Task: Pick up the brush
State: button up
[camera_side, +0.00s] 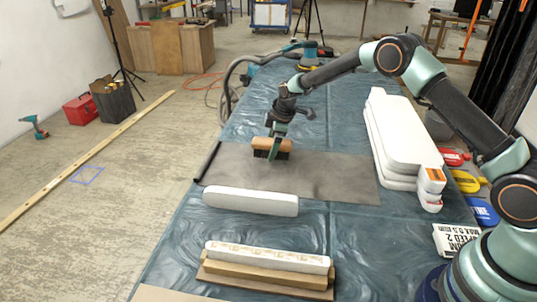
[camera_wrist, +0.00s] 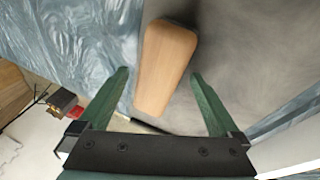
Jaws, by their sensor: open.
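The brush (camera_side: 258,148) has a tan wooden top and dark bristles below. It stands on the dark grey mat (camera_side: 335,180) in the middle of the table. In the wrist view, the brush's wooden body (camera_wrist: 165,65) lies slightly tilted between my two green fingers. My gripper (camera_side: 277,150) is low at the brush, and one finger covers part of it in the side view. In the wrist view my gripper (camera_wrist: 160,74) is open, with a visible gap on each side of the wood.
A white rounded bar (camera_side: 250,201) lies at the mat's near edge. A white relief moulding on wooden boards (camera_side: 268,262) lies nearer. Stacked white panels (camera_side: 402,143) stand to the right. A sander (camera_side: 309,58) with a hose is at the back. Plastic sheeting (camera_side: 340,235) covers the table.

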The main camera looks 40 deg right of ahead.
aim_at(272, 142)
jog(key=c, duration=1.5)
notch_tip(272, 142, up, 21)
jog(key=shift+f, duration=0.15)
